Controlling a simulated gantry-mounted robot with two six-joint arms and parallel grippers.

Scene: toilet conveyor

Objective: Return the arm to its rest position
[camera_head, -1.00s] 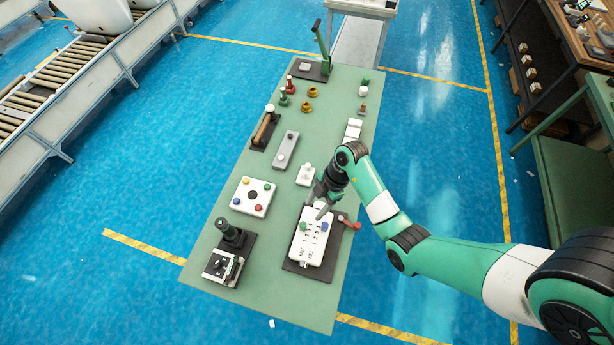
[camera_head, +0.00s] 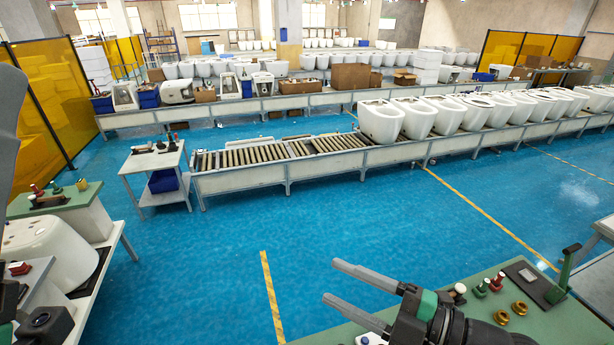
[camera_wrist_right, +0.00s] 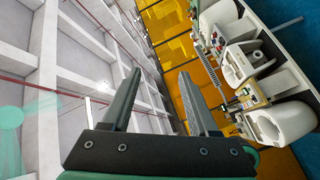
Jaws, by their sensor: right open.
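My right gripper (camera_head: 350,299) shows at the bottom of the head view, pointing left, above the near end of the green table (camera_head: 570,322). Its two grey fingers are spread apart with nothing between them. In the right wrist view the gripper (camera_wrist_right: 158,95) is also open and empty, with the ceiling and orange panels beyond it. My left gripper is not in view; a grey shape at the head view's left edge may be part of my left arm.
A roller conveyor (camera_head: 285,172) carries white toilets (camera_head: 380,121) towards the right. A small side table (camera_head: 155,160) stands at its left end. Another green-topped bench (camera_head: 58,203) is at the left, near a white toilet part (camera_head: 50,250). The blue floor between is clear.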

